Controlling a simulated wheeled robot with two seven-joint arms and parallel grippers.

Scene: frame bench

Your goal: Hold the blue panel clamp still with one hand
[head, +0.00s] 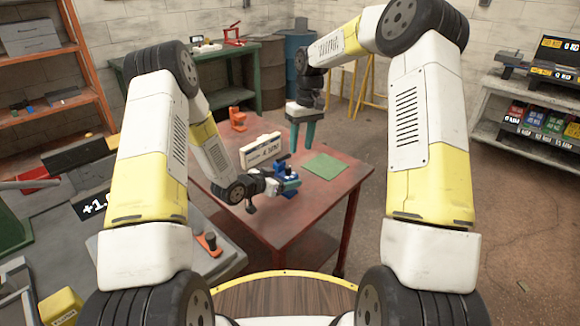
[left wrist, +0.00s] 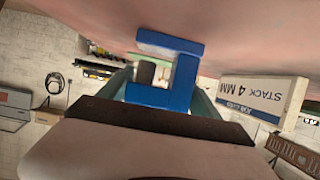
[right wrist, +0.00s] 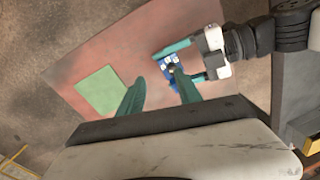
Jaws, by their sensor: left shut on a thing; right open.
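The blue panel clamp (head: 286,172) stands on the red table (head: 308,208) near its middle. In the left wrist view the clamp (left wrist: 182,80) shows as a blue block shape between the teal fingers. My left gripper (head: 289,184) is low at the table and shut on the clamp. The right wrist view also shows the clamp (right wrist: 170,66) with the left gripper's fingers on either side of it. My right gripper (head: 302,134) points down above the far part of the table, with its teal fingers apart and nothing between them. It is apart from the clamp.
A white sign reading "STACK 4 MM" (left wrist: 262,97) stands beside the clamp. A green square (head: 325,166) lies flat to the clamp's right. An orange clamp-like object (head: 237,119) is at the table's far left corner. The table's front right is clear.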

